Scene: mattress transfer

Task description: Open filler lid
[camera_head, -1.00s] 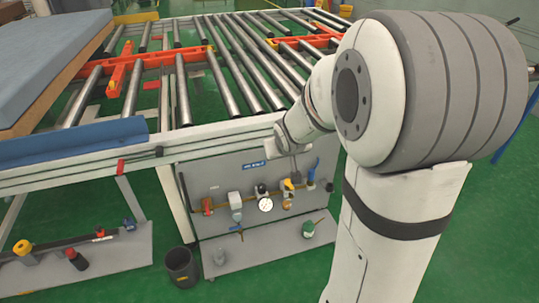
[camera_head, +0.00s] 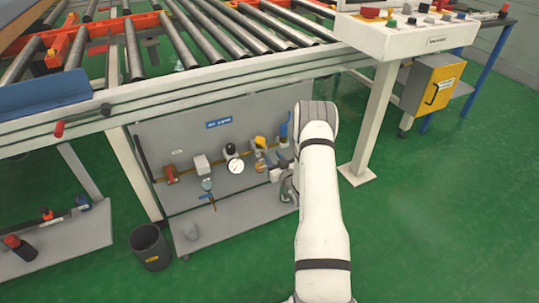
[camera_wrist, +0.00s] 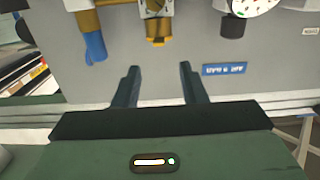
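The air unit with a yellow top (camera_head: 260,142) is mounted on the grey panel, right of the round gauge. Its yellow cap, likely the filler lid, also shows upside down in the wrist view (camera_wrist: 158,41); I cannot make out a hinge or whether it is open. My gripper (camera_head: 281,173) is in front of the panel, low and just right of this unit. In the wrist view my gripper (camera_wrist: 158,85) is open and empty, its fingers pointing towards the panel, with the yellow cap beyond the gap between them and apart from them. My arm hides part of the panel's right side.
A blue handle (camera_head: 283,130) stands close right of the yellow-topped unit. A white gauge (camera_head: 236,166) and a red handle (camera_head: 171,175) are to its left. The roller conveyor (camera_head: 200,40) overhangs the panel. A dark bin (camera_head: 150,246) stands at the lower left.

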